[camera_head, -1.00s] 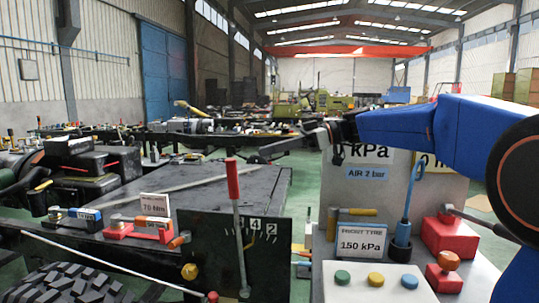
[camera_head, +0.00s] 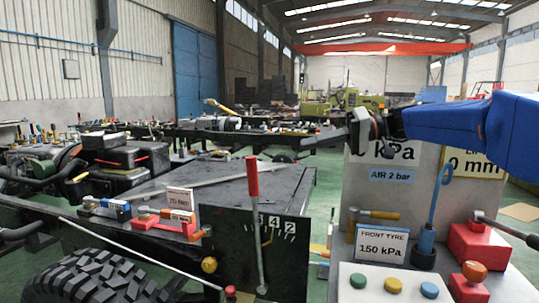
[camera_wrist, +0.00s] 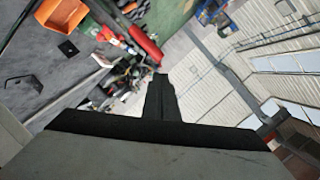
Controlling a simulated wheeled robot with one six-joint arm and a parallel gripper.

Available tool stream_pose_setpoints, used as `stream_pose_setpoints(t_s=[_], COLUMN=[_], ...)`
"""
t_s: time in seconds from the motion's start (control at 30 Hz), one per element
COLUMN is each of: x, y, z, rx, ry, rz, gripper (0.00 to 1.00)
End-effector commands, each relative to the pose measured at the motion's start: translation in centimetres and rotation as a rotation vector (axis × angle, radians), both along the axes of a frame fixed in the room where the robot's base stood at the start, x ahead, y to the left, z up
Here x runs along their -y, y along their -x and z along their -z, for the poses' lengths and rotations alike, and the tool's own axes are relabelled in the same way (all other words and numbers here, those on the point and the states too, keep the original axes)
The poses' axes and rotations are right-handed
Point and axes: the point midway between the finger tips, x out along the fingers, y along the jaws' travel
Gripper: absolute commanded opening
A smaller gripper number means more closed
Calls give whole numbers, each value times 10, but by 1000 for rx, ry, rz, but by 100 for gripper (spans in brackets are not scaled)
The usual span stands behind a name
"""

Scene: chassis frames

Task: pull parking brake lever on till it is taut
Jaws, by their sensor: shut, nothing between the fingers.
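The parking brake lever has a red grip (camera_head: 252,177) on a pale metal rod (camera_head: 259,245). It stands nearly upright in front of a dark plate (camera_head: 282,255) marked with numbers, left of centre in the head view. My gripper (camera_head: 292,151) reaches in from the right, with its dark fingers just right of the grip's top. It is shut and empty, and I see no contact with the lever. In the wrist view the closed fingers (camera_wrist: 160,92) point up the picture. A red cylinder (camera_wrist: 146,45), probably the grip, shows beyond their tips.
A grey box with reading signs (camera_head: 377,158) and a panel with coloured buttons (camera_head: 390,284) stand at the right.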

Motion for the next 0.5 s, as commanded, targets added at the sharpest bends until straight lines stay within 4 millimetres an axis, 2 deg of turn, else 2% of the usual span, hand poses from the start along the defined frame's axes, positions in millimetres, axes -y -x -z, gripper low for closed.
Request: stream_pose_setpoints(t_s=[0.3,0.5], x=[12,17], y=[0,0], z=[-3,-4], rx=[-443,-619], ry=[8,10], rz=[119,165], gripper=[0,0])
